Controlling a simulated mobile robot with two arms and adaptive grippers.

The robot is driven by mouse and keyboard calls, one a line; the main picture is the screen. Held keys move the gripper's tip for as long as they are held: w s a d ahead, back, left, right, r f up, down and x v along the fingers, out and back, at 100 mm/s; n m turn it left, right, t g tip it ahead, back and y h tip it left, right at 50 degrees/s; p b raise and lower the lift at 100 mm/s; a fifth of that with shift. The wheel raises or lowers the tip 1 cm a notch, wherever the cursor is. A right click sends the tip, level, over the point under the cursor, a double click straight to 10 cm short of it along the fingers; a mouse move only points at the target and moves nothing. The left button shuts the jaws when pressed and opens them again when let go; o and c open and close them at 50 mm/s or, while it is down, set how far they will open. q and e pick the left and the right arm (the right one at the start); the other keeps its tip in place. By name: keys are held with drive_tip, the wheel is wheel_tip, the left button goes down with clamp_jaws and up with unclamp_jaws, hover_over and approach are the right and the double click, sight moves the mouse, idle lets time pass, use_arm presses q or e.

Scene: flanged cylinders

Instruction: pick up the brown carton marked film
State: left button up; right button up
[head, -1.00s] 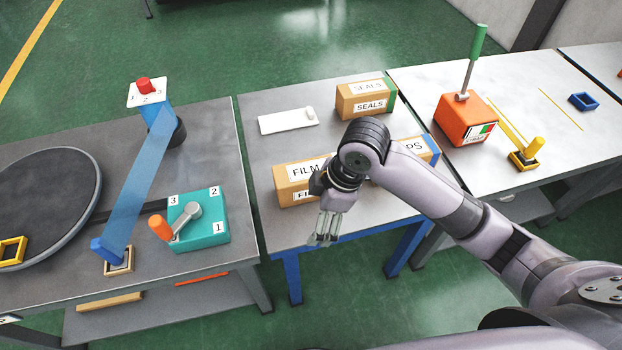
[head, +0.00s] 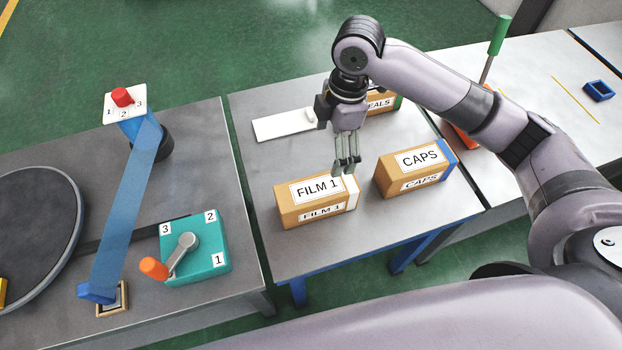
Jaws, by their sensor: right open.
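The brown carton marked FILM 1 (head: 316,202) lies on the middle grey table, near its front edge, with labels on its top and front and a white right end. My right gripper (head: 346,170) points down just behind and above the carton's right end. Its fingers are open and nothing shows between them. I cannot tell whether a fingertip touches the carton. My left gripper does not show.
A CAPS carton (head: 415,170) with a blue end stands close to the right. A SEALS carton (head: 381,102) is behind, partly hidden by my arm. A white flat piece (head: 283,125) lies at the back left. A teal lever box (head: 208,259) stands on the left table (head: 190,190).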

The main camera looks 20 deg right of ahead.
drive_tip(key=p, duration=0.1)
hover_over(317, 188)
drive_tip(key=d, duration=0.2)
drive_tip(key=f, duration=0.9)
drive_tip(key=shift+s+a, duration=0.2)
drive_tip(key=shift+w+a+f+p, duration=0.1)
drive_tip(key=shift+a+f+p, duration=0.1)
drive_tip(key=shift+f, duration=0.45)
drive_tip(key=shift+a+f+p, duration=0.1)
drive_tip(key=shift+f+p, duration=0.15)
drive_tip(key=shift+f, duration=0.4)
drive_tip(key=shift+w+a+f+p, duration=0.1)
drive_tip(key=shift+f+p, duration=0.1)
drive_tip(key=shift+f, duration=0.45)
drive_tip(key=f, duration=0.3)
drive_tip(key=shift+a+f+p, duration=0.25)
drive_tip(key=shift+a+p, duration=0.1)
drive_tip(key=shift+a, duration=0.05)
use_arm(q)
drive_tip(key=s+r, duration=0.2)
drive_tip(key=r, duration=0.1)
use_arm(e)
drive_tip(key=shift+f, duration=0.25)
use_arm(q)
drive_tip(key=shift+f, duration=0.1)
use_arm(e)
drive_tip(key=shift+c, duration=0.4)
